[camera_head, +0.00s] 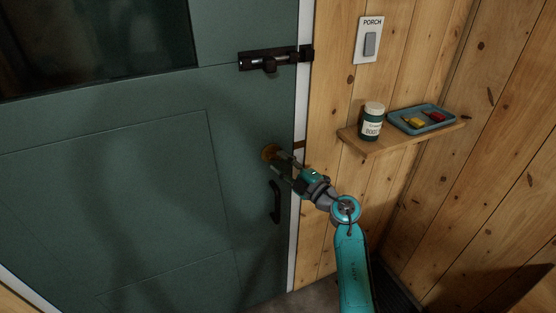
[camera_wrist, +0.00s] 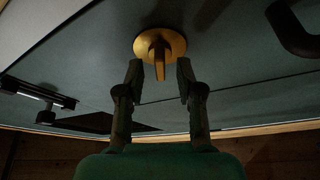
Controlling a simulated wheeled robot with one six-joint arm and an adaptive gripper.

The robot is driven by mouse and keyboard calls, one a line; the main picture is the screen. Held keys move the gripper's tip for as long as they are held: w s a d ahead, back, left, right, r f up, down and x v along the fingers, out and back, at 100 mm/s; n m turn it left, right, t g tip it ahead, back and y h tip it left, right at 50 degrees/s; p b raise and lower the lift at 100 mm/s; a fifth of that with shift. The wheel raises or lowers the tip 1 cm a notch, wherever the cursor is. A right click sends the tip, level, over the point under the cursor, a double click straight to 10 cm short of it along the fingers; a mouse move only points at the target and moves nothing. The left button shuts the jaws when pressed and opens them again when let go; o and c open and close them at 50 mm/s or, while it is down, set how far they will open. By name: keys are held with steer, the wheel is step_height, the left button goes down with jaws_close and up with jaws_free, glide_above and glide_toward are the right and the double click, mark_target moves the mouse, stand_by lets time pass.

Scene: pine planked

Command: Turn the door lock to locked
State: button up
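The brass door lock (camera_head: 268,152) sits on the green door (camera_head: 150,180) near its right edge, above the dark pull handle (camera_head: 275,202). In the wrist view, the lock (camera_wrist: 173,43) is a round plate with a raised thumb-turn (camera_wrist: 159,58) that points towards my gripper. My gripper (camera_wrist: 160,76) is open, with one finger on each side of the thumb-turn. A gap shows between each finger and the turn. In the head view, my gripper (camera_head: 281,162) reaches the lock from the lower right and partly covers it.
A dark slide bolt (camera_head: 270,60) is mounted higher on the door. Right of the frame are a PORCH switch (camera_head: 370,42) and a wooden shelf (camera_head: 385,147) with a labelled jar (camera_head: 371,122) and blue tray (camera_head: 400,123). The handle (camera_wrist: 290,30) is close by.

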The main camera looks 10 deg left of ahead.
steer(key=shift+x, duration=0.95)
jaws_close()
steer(key=n, duration=0.2)
steer(key=n+g+h, duration=0.1)
steer(key=n, duration=0.2)
steer(key=shift+r+g, duration=0.1)
steer(key=shift+g, duration=0.2)
jaws_free()
steer(key=shift+s, duration=0.1)
steer(key=v, duration=1.2)
